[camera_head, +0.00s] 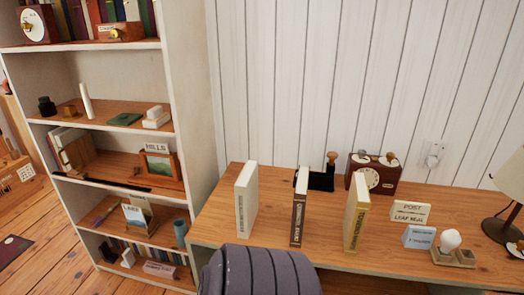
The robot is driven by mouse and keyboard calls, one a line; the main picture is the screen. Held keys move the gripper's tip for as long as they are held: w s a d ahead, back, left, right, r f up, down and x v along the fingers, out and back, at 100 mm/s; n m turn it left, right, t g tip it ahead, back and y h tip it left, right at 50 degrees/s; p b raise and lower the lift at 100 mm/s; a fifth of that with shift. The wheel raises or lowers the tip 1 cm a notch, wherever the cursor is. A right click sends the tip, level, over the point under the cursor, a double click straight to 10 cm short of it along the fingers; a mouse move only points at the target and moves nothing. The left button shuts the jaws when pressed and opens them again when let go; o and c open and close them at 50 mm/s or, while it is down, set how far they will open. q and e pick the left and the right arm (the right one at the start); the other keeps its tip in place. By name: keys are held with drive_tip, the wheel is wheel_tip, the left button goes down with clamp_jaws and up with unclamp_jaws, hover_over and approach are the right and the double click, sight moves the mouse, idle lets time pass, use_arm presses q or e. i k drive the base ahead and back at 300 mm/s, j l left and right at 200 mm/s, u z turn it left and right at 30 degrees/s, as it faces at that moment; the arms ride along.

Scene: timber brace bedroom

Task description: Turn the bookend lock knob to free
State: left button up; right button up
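No part is clearly readable as the bookend lock knob. A dark red block with a round white dial and a small centre knob (39,22) stands against the row of books on the bookcase's top visible shelf, at the upper left. It may be the bookend; its dial setting is too small to read. A dark red box with a round white dial (372,178) and small knobs on top sits at the back of the desk. A black holder (321,181) with a wooden-knobbed piece is left of it. Neither gripper is in view.
Three upright books, white (246,200), brown (299,207) and yellow (355,213), stand apart on the wooden desk (216,226). Small signs (410,211) and a lamp (508,180) are at right. A ribbed purple-grey chair back (260,272) stands in front. The bookcase (192,90) is at left.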

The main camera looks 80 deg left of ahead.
sight(80, 168)
drive_tip(key=u, duration=2.35)
